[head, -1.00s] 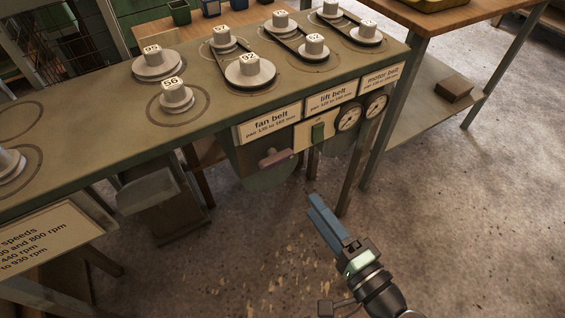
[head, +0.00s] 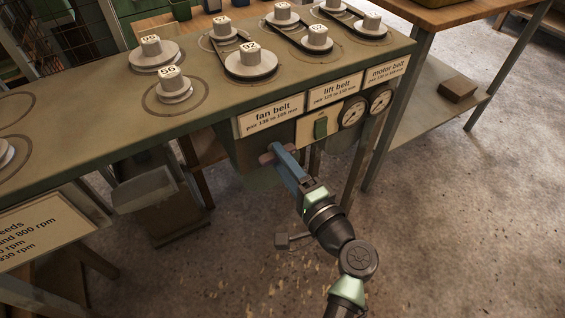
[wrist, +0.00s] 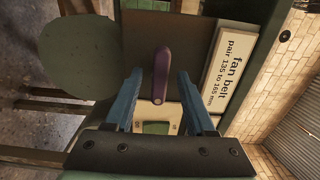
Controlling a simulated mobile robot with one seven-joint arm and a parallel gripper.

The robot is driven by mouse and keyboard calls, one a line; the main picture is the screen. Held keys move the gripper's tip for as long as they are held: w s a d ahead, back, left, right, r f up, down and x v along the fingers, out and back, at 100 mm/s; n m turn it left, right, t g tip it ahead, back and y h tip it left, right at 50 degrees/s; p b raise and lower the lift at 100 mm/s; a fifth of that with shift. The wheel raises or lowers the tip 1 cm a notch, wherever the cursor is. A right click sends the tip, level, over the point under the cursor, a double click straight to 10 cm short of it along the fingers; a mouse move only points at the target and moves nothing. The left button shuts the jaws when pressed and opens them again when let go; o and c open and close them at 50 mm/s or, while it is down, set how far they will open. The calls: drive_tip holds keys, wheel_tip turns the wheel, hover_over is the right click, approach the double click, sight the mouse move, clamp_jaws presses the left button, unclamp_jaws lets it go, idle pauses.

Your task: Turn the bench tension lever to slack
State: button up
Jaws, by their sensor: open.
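The bench tension lever shows a dark reddish-purple handle (wrist: 161,76) in the wrist view, between my two blue fingers and a little beyond their tips. In the head view its handle (head: 266,158) sticks out from the bench front below the fan belt sign, partly hidden by my fingers. My gripper (head: 276,150) is open around or just short of the handle, and I cannot tell whether a finger touches it. In the wrist view my gripper (wrist: 158,75) has a clear gap on both sides of the handle.
The fan belt sign (head: 269,116) is on the bench edge just above. A green switch (head: 321,128) and two gauges (head: 353,112) sit to the right. Numbered pulleys (head: 250,63) stand on the bench top (head: 120,118). The floor in front is clear.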

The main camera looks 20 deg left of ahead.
clamp_jaws()
drive_tip(key=shift+f+n+b, duration=0.1)
drive_tip(key=shift+n+b, duration=0.2)
drive_tip(key=shift+b, duration=0.1)
drive_tip(key=n+b, duration=0.8)
drive_tip(key=b, duration=0.1)
drive_tip(key=n+b, duration=0.8)
drive_tip(key=n, duration=0.1)
drive_tip(key=shift+w+d+f+b, duration=0.15)
drive_tip(key=shift+f+b, duration=0.05)
drive_tip(key=shift+b, duration=0.2)
drive_tip(key=shift+n, duration=0.3)
drive_tip(key=shift+r, duration=0.1)
unclamp_jaws()
